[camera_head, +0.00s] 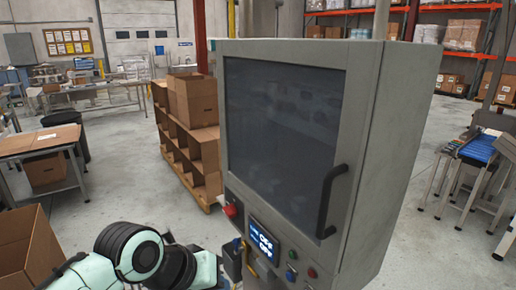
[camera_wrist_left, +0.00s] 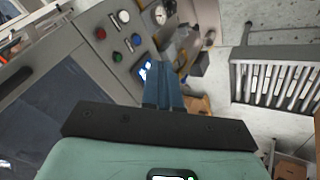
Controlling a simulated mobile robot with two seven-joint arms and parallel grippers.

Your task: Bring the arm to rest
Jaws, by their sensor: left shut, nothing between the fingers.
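My left arm (camera_head: 130,252) comes in low from the left in the head view, in front of a tall grey cabinet (camera_head: 395,150). In the left wrist view my left gripper (camera_wrist_left: 163,85) is shut and empty. Its blue-grey fingers point towards the cabinet's control panel and partly cover the small lit display (camera_wrist_left: 145,70). The display (camera_head: 263,240) also shows in the head view. I cannot tell whether the fingers touch the panel. My right gripper is in neither view.
The cabinet has a dark window (camera_head: 280,130), a black handle (camera_head: 328,200) and a red knob (camera_head: 231,210). A wooden shelf with boxes (camera_head: 190,140) stands behind it. A cardboard box (camera_head: 30,250) is at lower left. A roller conveyor (camera_wrist_left: 275,85) shows in the wrist view.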

